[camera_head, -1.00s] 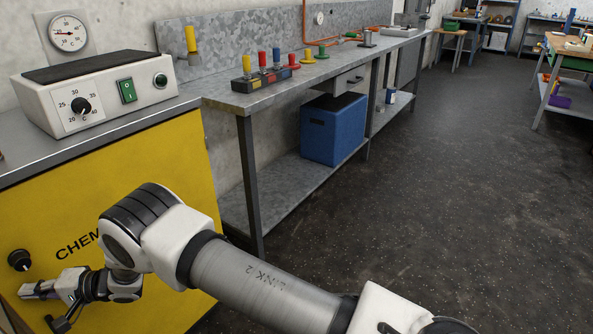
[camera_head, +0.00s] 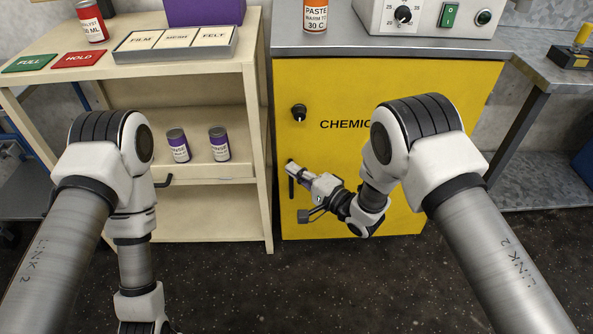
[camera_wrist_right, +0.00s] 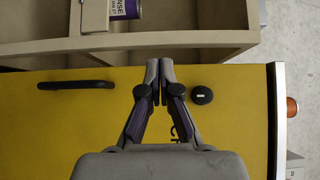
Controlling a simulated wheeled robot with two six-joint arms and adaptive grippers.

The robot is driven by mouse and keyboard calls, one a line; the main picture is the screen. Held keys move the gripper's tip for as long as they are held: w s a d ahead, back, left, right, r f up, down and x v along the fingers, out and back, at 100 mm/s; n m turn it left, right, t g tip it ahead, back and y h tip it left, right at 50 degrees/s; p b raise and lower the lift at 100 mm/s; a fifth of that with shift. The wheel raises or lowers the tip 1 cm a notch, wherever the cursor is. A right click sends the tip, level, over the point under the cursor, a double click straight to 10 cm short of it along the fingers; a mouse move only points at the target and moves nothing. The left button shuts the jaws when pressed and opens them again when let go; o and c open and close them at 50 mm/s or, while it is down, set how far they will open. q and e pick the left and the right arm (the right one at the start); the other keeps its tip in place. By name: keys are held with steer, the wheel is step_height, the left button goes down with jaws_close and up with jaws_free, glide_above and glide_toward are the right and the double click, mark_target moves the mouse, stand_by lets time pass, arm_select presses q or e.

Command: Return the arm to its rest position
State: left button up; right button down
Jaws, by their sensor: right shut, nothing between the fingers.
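My right gripper (camera_head: 292,168) is in front of the yellow chemical cabinet (camera_head: 400,85), its fingers pointing left toward the cream cart. In the right wrist view its fingers (camera_wrist_right: 153,72) are closed together with nothing between them. The black door handle (camera_wrist_right: 75,85) is apart from the fingers on one side and the black knob (camera_wrist_right: 201,95) on the other. In the head view the handle (camera_head: 291,188) shows just below the fingertips. My left arm reaches down at the left of the head view; its gripper is outside the frame.
A cream cart (camera_head: 215,194) stands left of the cabinet, with purple-labelled cans (camera_head: 178,146) on its shelf. On its top are a red can (camera_head: 91,20), a sorting tray (camera_head: 175,43) and green and red mats. An orange paste can (camera_head: 316,14) stands on the cabinet. The floor in front is clear.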

steer(key=s+d+f+m+g+h, duration=0.15)
steer(key=s+d+f+h, duration=0.25)
steer(key=s+d+f, duration=0.4)
steer(key=s+d+f+m+g+h, duration=0.1)
steer(key=s+d+f+m+h, duration=0.1)
steer(key=s+d+f+h, duration=0.5)
steer(key=s+d+f+n+g, duration=0.3)
steer(key=s+d+f+g, duration=0.1)
steer(key=s+d, duration=0.5)
steer(key=s+d+n+g+h, duration=0.2)
steer(key=s+n+g, duration=0.5)
steer(key=s, duration=0.8)
arm_select(q)
step_height(320, 180, up, 16)
steer(key=p, duration=1.6)
arm_select(e)
step_height(320, 180, up, 16)
steer(key=n+t, duration=0.1)
steer(key=shift+n, duration=0.35)
arm_select(q)
steer(key=shift+s+d+r, duration=0.1)
steer(key=shift+s+r, duration=0.05)
steer(key=shift+c, duration=0.3)
arm_select(e)
steer(key=shift+s, duration=0.1)
